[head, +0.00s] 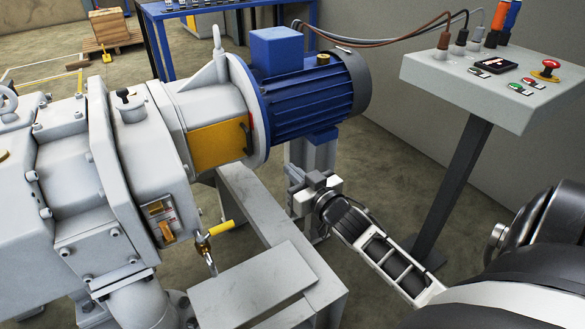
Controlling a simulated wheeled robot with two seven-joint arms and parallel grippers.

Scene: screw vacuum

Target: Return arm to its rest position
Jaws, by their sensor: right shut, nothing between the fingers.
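My right gripper (297,178) is shut and empty. Its arm (385,255) comes in from the lower right and reaches up and left. The gripper is in front of the grey support below the blue motor (310,95), beside the grey frame. I cannot tell whether it touches the support. The screw vacuum pump (85,190) fills the left side, with the motor at its right end. My left gripper and arm are not in view.
A grey control panel (480,80) with a red emergency button (546,68) stands on a post at the right. A yellow-handled valve (218,228) sticks out near a grey plate (250,287). A blue table (155,45) stands behind. Floor shows between frame and panel post.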

